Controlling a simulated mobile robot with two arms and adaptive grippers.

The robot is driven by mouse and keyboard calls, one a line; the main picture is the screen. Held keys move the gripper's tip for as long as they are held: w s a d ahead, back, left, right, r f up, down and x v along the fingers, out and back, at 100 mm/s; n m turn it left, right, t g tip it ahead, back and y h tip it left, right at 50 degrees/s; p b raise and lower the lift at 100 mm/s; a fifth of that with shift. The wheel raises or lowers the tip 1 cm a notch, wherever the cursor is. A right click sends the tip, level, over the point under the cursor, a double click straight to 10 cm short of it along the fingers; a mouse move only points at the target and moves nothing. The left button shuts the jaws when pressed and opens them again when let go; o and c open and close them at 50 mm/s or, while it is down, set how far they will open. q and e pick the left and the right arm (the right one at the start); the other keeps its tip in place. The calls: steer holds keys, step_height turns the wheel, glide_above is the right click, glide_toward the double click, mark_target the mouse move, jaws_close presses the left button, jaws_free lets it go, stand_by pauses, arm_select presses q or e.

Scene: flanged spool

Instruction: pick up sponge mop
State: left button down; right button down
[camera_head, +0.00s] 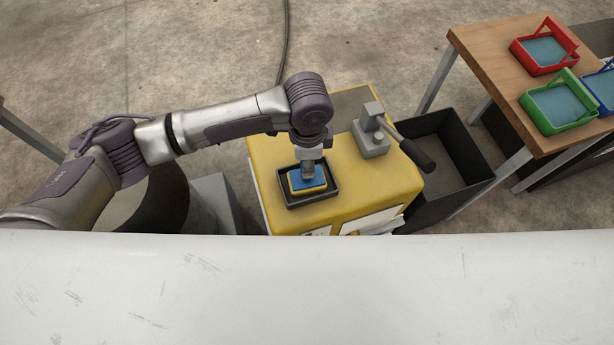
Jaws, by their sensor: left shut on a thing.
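A blue and yellow sponge mop (308,181) sits in or just above a dark shallow tray (289,200) on top of a yellow cart (376,184). My left gripper (308,172) points down over the tray and is shut on the top of the sponge mop. Its fingers are small here and partly hidden by my wrist. I cannot tell whether the sponge touches the tray floor. My right gripper is not in view.
A grey device with a black-handled lever (371,133) stands on the cart, right of the tray. A dark open bin (447,150) is beside the cart. A wooden table (492,52) holds red (516,53), green (533,113) and blue frames at the upper right.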

arm_select(q)
steer(key=shift+r, duration=0.15)
steer(key=shift+r, duration=0.3)
steer(key=r, duration=0.3)
steer(key=shift+d+r, duration=0.25)
steer(key=shift+r, duration=0.05)
steer(key=s+d+r, duration=0.2)
steer(key=d+r, duration=0.4)
steer(key=d, duration=0.5)
steer(key=shift+s+r+b, duration=0.3)
steer(key=shift+b, duration=0.15)
steer(key=c, duration=1.4)
jaws_free()
steer(key=c, duration=0.5)
steer(key=shift+o, duration=0.2)
steer(key=shift+s+f, duration=0.1)
